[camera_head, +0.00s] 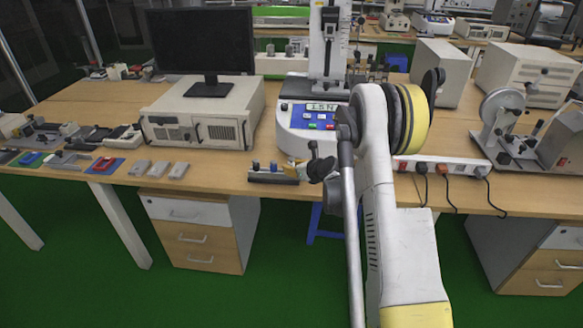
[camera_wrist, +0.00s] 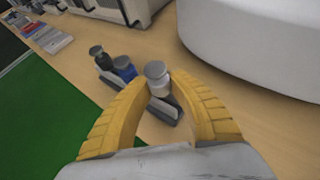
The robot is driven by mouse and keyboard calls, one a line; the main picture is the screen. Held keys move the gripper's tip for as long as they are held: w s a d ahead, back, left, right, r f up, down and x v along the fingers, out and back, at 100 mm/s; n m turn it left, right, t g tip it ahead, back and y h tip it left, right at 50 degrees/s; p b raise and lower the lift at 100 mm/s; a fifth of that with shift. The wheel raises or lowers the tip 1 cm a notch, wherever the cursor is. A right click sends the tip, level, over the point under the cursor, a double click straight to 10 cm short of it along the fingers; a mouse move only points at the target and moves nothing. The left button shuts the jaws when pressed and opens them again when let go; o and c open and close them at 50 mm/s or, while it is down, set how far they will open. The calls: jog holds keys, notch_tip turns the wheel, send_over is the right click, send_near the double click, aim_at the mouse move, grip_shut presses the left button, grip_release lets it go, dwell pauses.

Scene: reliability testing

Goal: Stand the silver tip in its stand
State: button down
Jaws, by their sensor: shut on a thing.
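The silver tip (camera_wrist: 157,76), a small grey cylinder with a rounded cap, is between the yellow fingers of my gripper (camera_wrist: 158,88) in the wrist view. The gripper is shut on it, and the tip looks about upright. The dark grey stand (camera_wrist: 168,112) shows just below the tip at its near end; I cannot tell whether the tip is seated or just above it. In the head view my gripper (camera_head: 318,166) is at the right end of the stand (camera_head: 272,179), near the table's front edge. The silver tip is not clear there.
A black tip (camera_wrist: 98,53) and a blue tip (camera_wrist: 124,68) stand in the same stand, beside the silver one. The white round-based tester (camera_head: 305,125) is close behind. A power strip (camera_head: 440,165) lies to the right. Bare table (camera_head: 215,180) lies left of the stand.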

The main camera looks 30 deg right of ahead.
jog(key=shift+f, duration=0.15)
jog(key=shift+f+b, duration=0.4)
jog(key=shift+b, duration=0.15)
jog(key=shift+f, duration=0.1)
